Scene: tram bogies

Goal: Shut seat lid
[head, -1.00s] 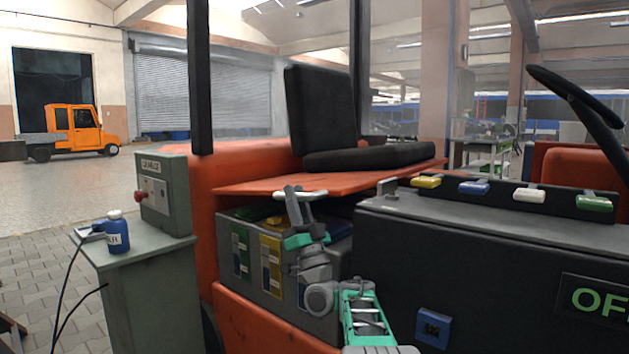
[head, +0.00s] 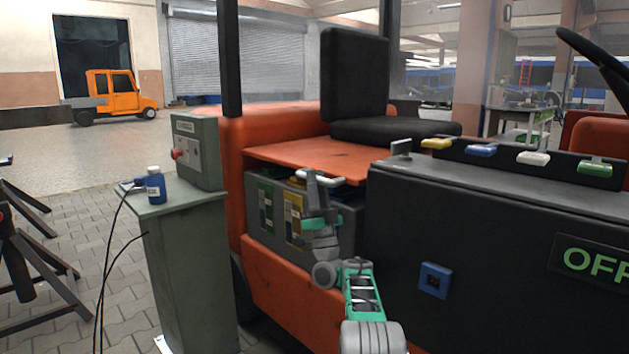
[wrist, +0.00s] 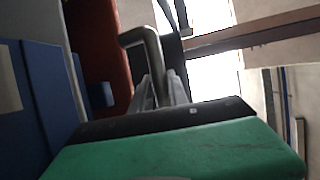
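The seat lid (head: 300,155) is an orange panel with the black seat (head: 390,132) on top. It hangs over the battery bay, and a narrow dark gap shows between its front edge and the batteries (head: 280,215). A pale bar handle (head: 322,177) is on its front edge. My gripper (head: 314,188) is at this handle, below the lid edge. In the wrist view, the fingers (wrist: 162,92) sit on either side of the grey handle (wrist: 146,38) and look shut on it. The fingertips are partly hidden by the handle.
A grey-green charger cabinet (head: 200,150) with a blue bottle (head: 155,186) stands left of the vehicle. A dark console (head: 480,230) with coloured levers is close on the right. Black trestle legs (head: 30,260) stand at the far left. Paved floor is free between.

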